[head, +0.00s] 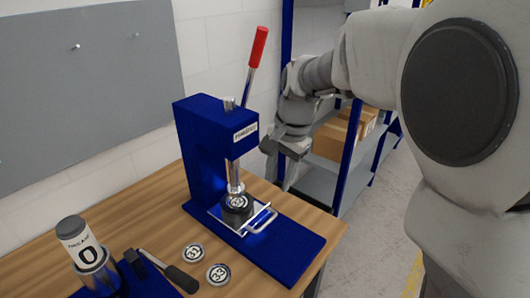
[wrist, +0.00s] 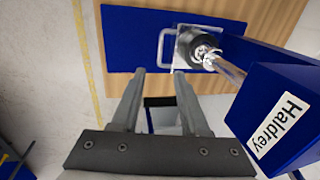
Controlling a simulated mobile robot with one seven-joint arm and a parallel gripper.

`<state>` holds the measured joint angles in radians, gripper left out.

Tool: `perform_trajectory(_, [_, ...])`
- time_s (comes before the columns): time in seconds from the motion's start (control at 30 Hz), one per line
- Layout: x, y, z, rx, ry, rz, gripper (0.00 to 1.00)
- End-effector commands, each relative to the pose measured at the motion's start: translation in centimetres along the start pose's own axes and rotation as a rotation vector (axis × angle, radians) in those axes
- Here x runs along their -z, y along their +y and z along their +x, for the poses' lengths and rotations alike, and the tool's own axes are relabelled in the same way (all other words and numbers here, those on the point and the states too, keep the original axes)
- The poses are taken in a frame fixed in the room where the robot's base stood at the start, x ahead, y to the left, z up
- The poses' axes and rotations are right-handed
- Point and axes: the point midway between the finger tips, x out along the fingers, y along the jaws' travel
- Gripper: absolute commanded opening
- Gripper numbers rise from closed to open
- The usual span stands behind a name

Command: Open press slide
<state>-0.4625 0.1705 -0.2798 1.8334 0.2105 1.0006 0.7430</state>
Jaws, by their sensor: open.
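The blue press (head: 207,145) stands on the wooden bench, with a red-tipped lever (head: 258,46) raised. Its metal slide (head: 228,217) lies on the blue base under the ram (head: 234,178) and carries a dark round piece with a numbered top (head: 238,202). A U-shaped handle (head: 263,220) sticks out from the slide; it also shows in the wrist view (wrist: 162,46). My gripper (wrist: 160,72) is open and empty. In the wrist view its fingertips appear just below the handle, apart from it. In the head view my gripper (head: 282,168) is behind and right of the press, above the slide.
Numbered discs (head: 193,253), a dark-handled tool (head: 168,270) and a labelled cylinder (head: 82,242) in a blue holder are on the bench at front left. A blue-framed shelf with cardboard boxes (head: 331,138) stands behind. The press body (wrist: 285,115) is close to my gripper's right in the wrist view.

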Motion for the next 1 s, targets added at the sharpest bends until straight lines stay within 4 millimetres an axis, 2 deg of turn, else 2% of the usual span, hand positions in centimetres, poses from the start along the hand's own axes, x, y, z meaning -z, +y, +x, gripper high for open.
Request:
perform_trajectory(0.17, [0.1,-0.3,1.2,-0.007,-0.004,0.011,0.45])
perform_trajectory(0.27, [0.0,-0.2,2.6,-0.007,-0.005,0.010,0.45])
perform_trajectory(0.8, [0.0,-0.1,14.1,-0.008,-0.003,0.009,0.45])
perform_trajectory(1.0, [0.0,-0.1,16.8,-0.006,-0.003,0.009,0.45])
